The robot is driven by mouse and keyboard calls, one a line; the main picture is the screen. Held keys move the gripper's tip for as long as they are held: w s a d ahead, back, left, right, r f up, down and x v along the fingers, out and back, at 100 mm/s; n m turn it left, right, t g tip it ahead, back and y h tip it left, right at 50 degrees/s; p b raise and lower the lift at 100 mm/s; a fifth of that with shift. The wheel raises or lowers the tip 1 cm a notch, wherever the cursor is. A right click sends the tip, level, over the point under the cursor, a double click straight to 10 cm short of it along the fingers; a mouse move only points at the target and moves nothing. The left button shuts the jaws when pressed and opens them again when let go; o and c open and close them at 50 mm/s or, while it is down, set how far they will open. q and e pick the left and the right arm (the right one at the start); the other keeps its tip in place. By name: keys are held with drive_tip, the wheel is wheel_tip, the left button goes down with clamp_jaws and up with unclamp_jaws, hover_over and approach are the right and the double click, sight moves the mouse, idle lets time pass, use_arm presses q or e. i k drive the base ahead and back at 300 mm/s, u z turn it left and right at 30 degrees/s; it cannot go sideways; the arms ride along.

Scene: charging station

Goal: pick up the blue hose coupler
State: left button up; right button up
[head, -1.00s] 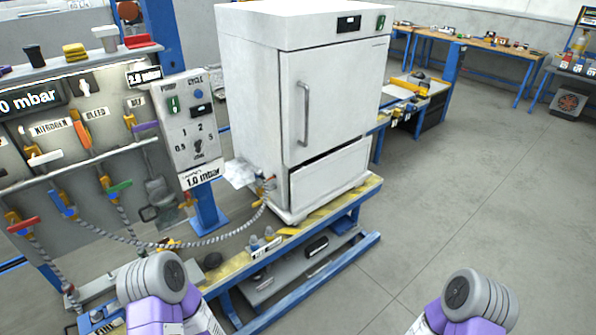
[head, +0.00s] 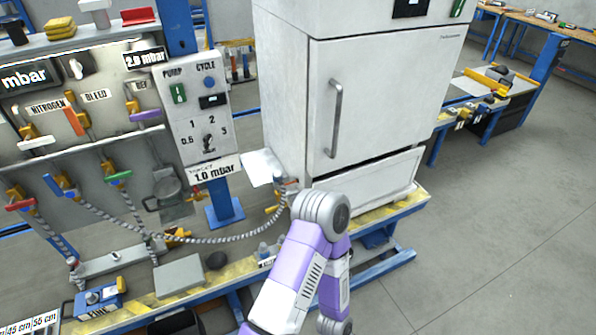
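A small blue piece (head: 54,185) shows at a hose end on the grey panel, between a red-handled valve (head: 20,205) and a green-handled valve (head: 118,179). An orange part adjoins it. It is small, and I cannot tell for sure that it is the coupler. A braided hose (head: 215,240) hangs in a curve from this part of the panel to the lower side of the white cabinet. Neither of my grippers is in view. One of my purple and grey arms rises in the lower middle, and its gripper does not show.
The white cabinet (head: 365,110) stands on a blue bench with a yellow worn edge (head: 160,300). A control box (head: 197,115) is beside the panel. A blue device (head: 98,301) and a grey block (head: 179,276) lie at the lower left. Grey floor (head: 510,240) is open at right.

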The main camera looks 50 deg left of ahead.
sight(278, 176)
drive_tip(key=u, duration=0.6)
drive_tip(key=i, duration=0.9)
drive_tip(key=u, duration=0.7)
